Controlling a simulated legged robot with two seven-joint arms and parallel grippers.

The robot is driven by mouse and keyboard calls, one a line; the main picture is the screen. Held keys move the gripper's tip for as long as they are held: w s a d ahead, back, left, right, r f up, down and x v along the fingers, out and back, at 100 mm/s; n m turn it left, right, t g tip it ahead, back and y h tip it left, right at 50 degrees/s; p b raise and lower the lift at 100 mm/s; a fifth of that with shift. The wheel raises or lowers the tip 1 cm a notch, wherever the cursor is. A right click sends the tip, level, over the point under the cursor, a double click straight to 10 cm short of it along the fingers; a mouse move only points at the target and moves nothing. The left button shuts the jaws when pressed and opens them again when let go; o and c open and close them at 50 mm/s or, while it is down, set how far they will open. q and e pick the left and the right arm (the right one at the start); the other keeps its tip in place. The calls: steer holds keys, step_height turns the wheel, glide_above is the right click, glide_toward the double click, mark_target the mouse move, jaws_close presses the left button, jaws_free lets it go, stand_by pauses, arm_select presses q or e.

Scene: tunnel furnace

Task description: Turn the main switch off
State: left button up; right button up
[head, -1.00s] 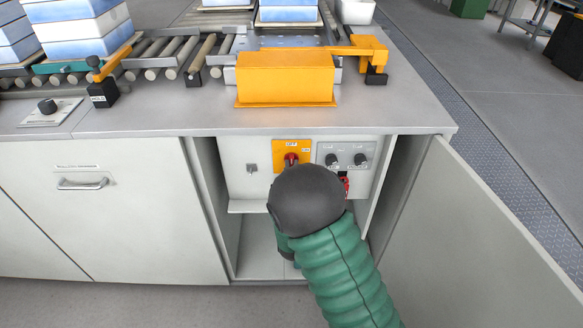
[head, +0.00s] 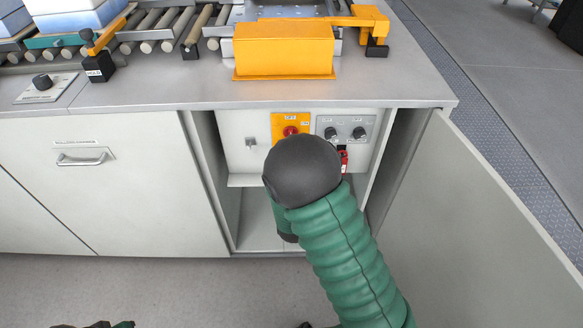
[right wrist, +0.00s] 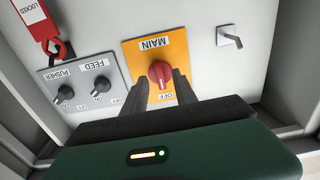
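The main switch has a red knob (head: 290,130) on an orange plate inside the open cabinet. In the right wrist view the knob (right wrist: 160,73) appears upside down, between MAIN and OFF labels; I cannot tell its exact setting. My right gripper (right wrist: 163,84) has its two dark fingers apart, one on each side of the knob. I cannot tell whether they touch it. In the head view my right wrist hides the fingers and the lower part of the plate. My left gripper is not clearly visible.
Right of the switch is a grey panel (head: 346,133) with FEED and PUSHER knobs. A red LOCKED tag (right wrist: 37,20) hangs beside it. A small metal lever (right wrist: 230,37) is on the other side. The cabinet door (head: 480,210) stands open at right. The countertop (head: 170,95) overhangs above.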

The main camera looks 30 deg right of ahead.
steer(key=p+v, duration=0.8)
steer(key=v, duration=0.6)
steer(key=shift+s, duration=0.25)
